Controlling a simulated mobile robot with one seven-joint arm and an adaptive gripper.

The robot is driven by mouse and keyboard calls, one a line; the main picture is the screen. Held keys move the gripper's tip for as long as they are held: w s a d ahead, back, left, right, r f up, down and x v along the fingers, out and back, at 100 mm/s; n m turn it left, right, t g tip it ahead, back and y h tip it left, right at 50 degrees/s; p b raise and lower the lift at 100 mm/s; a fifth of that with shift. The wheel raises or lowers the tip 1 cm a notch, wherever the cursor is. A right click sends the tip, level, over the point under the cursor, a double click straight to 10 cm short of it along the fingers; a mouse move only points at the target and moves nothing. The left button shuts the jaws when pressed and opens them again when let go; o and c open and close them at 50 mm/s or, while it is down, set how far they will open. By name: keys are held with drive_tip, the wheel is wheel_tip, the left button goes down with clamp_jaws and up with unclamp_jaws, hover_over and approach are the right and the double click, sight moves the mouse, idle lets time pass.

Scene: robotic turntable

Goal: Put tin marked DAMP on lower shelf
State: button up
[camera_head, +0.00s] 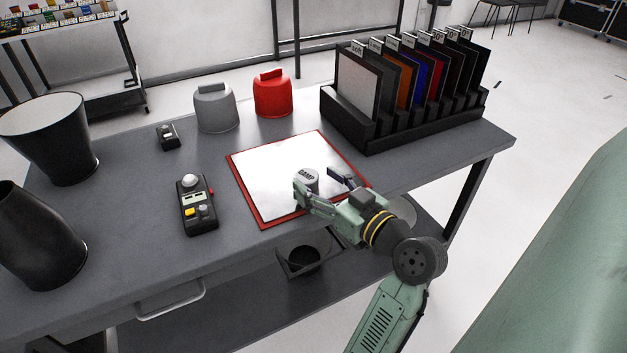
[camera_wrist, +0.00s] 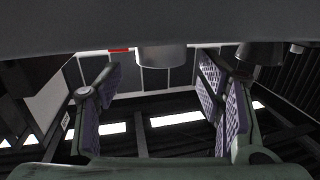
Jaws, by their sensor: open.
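The tin marked DAMP (camera_head: 308,178) is a small grey cylinder with dark letters on its top. It stands upright on the white, red-edged board (camera_head: 270,183) on the table. My gripper (camera_head: 321,184) is open at the board's right side, its fingers pointing at the tin. The left finger partly covers the tin. In the wrist view the tin (camera_wrist: 162,57) shows upside down, centred beyond the gap of my open gripper (camera_wrist: 158,82); I see no finger closed on it. The lower shelf (camera_head: 235,318) lies under the tabletop, partly hidden.
A black rack (camera_head: 375,133) of marked panels stands behind the board. Grey (camera_head: 214,109) and red (camera_head: 272,94) canisters stand at the back. A control box (camera_head: 196,207) is left of the board. A dark open container (camera_head: 305,258) is below the table's front edge.

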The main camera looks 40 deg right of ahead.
drive_tip(key=s+b, duration=0.2)
drive_tip(key=s, duration=0.8)
drive_tip(key=shift+r, duration=0.25)
drive_tip(key=shift+a, duration=0.15)
